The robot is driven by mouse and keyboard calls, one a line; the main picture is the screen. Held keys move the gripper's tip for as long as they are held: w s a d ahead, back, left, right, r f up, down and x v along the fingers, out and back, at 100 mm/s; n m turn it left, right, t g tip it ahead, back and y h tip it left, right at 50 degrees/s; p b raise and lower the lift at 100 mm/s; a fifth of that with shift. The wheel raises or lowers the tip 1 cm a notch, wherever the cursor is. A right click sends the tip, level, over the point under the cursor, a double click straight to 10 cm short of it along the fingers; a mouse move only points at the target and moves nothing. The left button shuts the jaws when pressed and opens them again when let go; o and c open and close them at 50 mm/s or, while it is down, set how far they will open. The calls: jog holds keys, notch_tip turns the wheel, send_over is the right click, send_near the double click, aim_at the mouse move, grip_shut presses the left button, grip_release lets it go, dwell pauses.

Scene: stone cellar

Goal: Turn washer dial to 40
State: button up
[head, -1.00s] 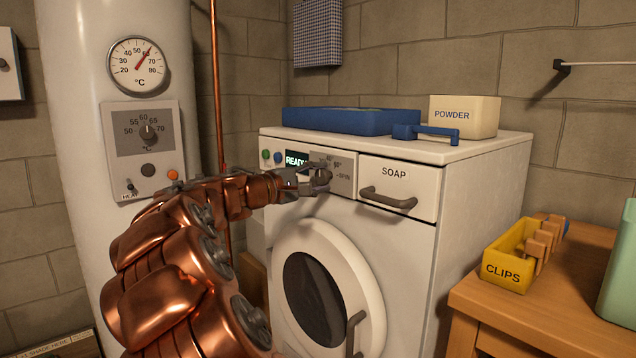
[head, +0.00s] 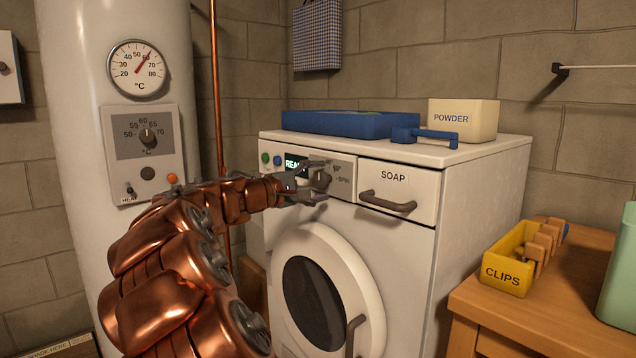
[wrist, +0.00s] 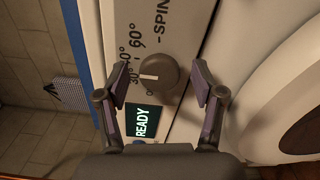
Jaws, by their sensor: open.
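The white washer (head: 405,245) stands in the middle of the head view. Its grey round dial (head: 321,180) is on the top panel, and it shows larger in the wrist view (wrist: 162,72). The dial's white mark points left in the wrist view, toward the printed 30° area. The 60° and SPIN labels are readable there; another label is partly hidden by a finger. My gripper (wrist: 161,78) is open, with one finger on each side of the dial and gaps visible between them. The READY display (wrist: 143,122) is lit.
The soap drawer (head: 412,180) with its protruding handle is right of the dial. The round door (head: 365,290) is below. A blue tray (head: 345,123) and powder box (head: 475,130) stand on top. The water heater (head: 75,240) stands at left.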

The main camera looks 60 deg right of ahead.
jog(key=v, duration=1.2)
jog(key=shift+s, duration=0.1)
jog(key=s+a+f+m+t+y+p, duration=0.1)
jog(key=s+a+t+y+p, duration=0.1)
jog(key=s+a+y+p, duration=0.95)
jog(key=s+a+n+y+p, duration=0.1)
jog(key=s+a+y+p, duration=0.2)
jog(key=a+p, duration=0.6)
jog(key=s+a+t+y+p, duration=0.1)
jog(key=s+a+y+p, duration=0.2)
jog(key=s+a+p, duration=0.5)
jog(key=a+p, duration=0.2)
jog(key=a, duration=0.5)
jog(key=shift+f+n+p, duration=0.25)
jog(key=shift+n+p, duration=0.05)
jog(key=shift+n, duration=0.1)
jog(key=shift+s+a+f, duration=0.1)
jog(key=shift+a, duration=0.15)
